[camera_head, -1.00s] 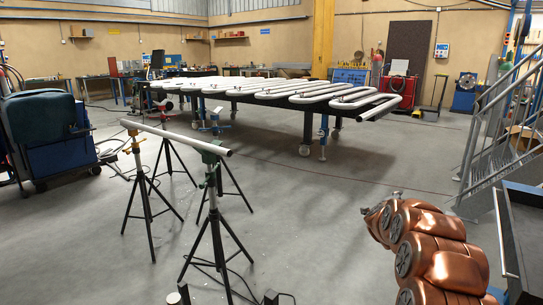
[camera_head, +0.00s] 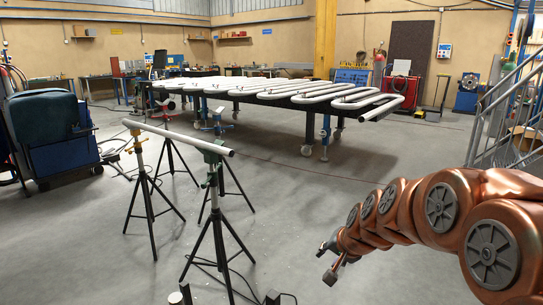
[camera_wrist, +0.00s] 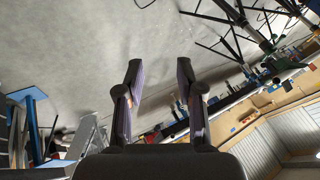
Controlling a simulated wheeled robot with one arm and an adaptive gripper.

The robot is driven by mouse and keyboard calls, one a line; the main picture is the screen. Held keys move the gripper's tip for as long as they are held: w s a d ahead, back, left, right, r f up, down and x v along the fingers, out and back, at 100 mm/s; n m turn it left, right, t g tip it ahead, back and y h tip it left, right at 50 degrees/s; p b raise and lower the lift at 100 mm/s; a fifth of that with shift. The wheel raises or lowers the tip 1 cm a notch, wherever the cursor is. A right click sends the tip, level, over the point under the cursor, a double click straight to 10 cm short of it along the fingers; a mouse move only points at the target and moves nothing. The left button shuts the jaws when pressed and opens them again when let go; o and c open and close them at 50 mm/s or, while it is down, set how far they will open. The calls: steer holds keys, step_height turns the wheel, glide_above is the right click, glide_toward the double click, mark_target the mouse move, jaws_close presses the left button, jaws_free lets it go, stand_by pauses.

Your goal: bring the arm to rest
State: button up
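My copper-coloured arm reaches in from the right edge of the head view, its rounded joints with grey caps running down and to the left. At its end my gripper (camera_head: 330,261) hangs over the bare floor, with its two fingers apart. The wrist view shows the same gripper (camera_wrist: 159,72) with both dark fingers spread and nothing between them. The arm touches nothing that I can see. It hides part of the floor and the foot of the stairs.
Tripod stands carry a white pipe (camera_head: 178,136) left of my gripper, with clear floor between. A long table (camera_head: 293,105) behind bears the serpentine coils (camera_head: 325,92). A metal staircase (camera_head: 490,135) stands at the right, close behind my arm. A blue cart (camera_head: 64,155) is at the left.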

steer(key=s+d+f+n+g+h, duration=0.1)
steer(key=s+d+f+n+g, duration=0.3)
steer(key=s, duration=1.6)
steer(key=s+a+r+n+g+h, duration=0.15)
steer(key=s+g, duration=0.35)
steer(key=s, duration=1.5)
steer(key=s+p+v, duration=0.1)
steer(key=p+v, duration=1.2)
steer(key=shift+d+r+t, duration=0.3)
steer(key=shift+d, duration=0.25)
steer(key=shift+s+n, duration=0.1)
steer(key=shift+n, duration=0.15)
